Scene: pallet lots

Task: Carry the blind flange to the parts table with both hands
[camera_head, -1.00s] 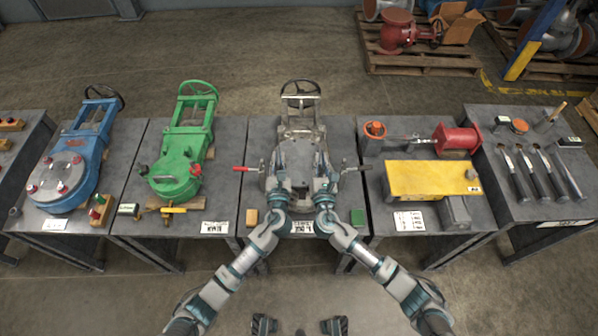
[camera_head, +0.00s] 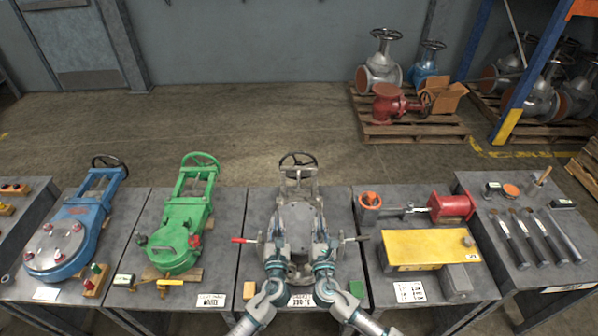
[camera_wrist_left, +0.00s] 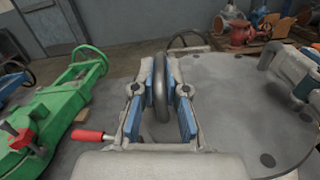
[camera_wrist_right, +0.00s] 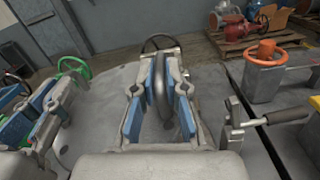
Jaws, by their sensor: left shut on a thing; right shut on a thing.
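The blind flange (camera_head: 300,217) is a grey round plate at the grey valve on the middle table. My left gripper (camera_head: 281,243) is shut on a dark curved handle (camera_wrist_left: 161,92) that stands up from the plate, its blue-lined fingers on both sides of it. My right gripper (camera_head: 320,243) is shut on a matching dark handle (camera_wrist_right: 160,92). The hands are side by side over the front of the plate and partly hide it. I cannot tell whether the plate touches the valve. I cannot tell which table is the parts table.
A green valve (camera_head: 183,225) and a blue valve (camera_head: 75,235) lie on tables to the left. Several tools lie far right. A pallet (camera_head: 410,132) with valves stands behind; floor between is clear.

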